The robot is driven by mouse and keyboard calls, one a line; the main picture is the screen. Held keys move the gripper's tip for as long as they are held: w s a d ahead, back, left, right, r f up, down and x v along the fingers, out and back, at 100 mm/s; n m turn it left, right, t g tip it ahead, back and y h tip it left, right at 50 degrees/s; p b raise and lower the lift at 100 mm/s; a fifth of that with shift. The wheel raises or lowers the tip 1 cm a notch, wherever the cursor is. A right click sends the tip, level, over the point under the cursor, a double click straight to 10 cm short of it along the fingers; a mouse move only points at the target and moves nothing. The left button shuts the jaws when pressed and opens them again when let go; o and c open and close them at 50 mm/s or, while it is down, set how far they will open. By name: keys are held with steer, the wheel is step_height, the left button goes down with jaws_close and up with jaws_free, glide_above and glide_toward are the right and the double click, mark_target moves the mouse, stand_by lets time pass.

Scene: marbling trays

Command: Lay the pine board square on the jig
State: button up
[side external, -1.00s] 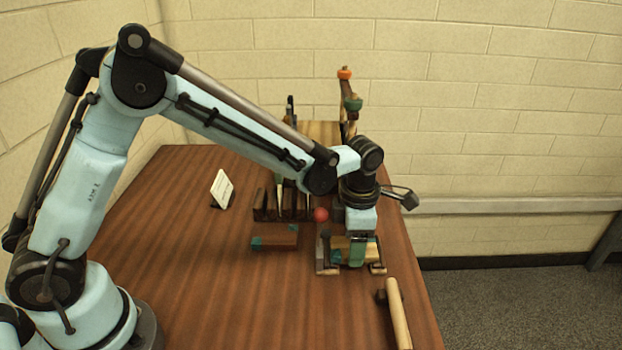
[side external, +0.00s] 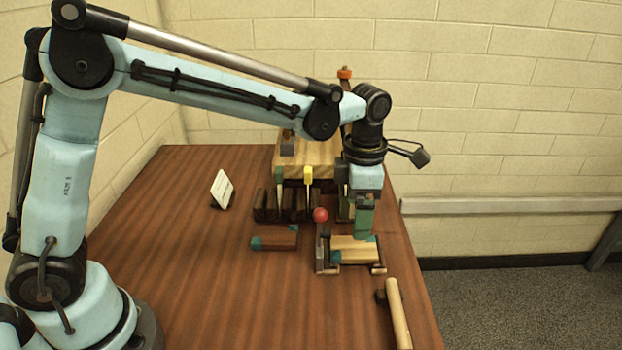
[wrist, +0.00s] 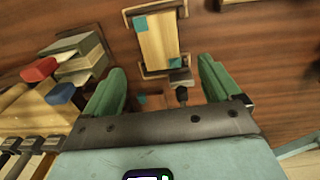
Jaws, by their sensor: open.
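The pine board (side external: 354,250), pale with teal corners, lies flat on the jig (side external: 319,262) near the table's right edge. In the wrist view the board (wrist: 158,46) lies between the dark rails of the jig (wrist: 152,11), and its edges look roughly in line with them. My gripper (side external: 364,235) is above the board at its far side, with a finger overlapping the board's far edge in the picture. In the wrist view my gripper (wrist: 160,85) is open, with nothing between its green fingers. Whether the board's underside sits fully down is hidden.
A darker board with teal corners (side external: 274,241) lies left of the jig. Behind are a slotted dark rack (side external: 267,207) and a wooden stand (side external: 305,155). A mallet (side external: 398,312) lies in front.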

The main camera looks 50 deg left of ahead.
steer(key=s+a+r+m+t, duration=0.2)
steer(key=s+a+r+m, duration=0.2)
steer(key=r+m, duration=0.3)
steer(key=s+a+f+m+t, duration=0.1)
steer(key=s+a+m, duration=0.3)
steer(key=m, duration=0.6)
steer(key=s+a+f+m+t, duration=0.1)
steer(key=s+a+m+t, duration=0.3)
steer(key=m, duration=0.6)
steer(key=shift+s+f, duration=0.4)
steer(key=shift+s, duration=0.65)
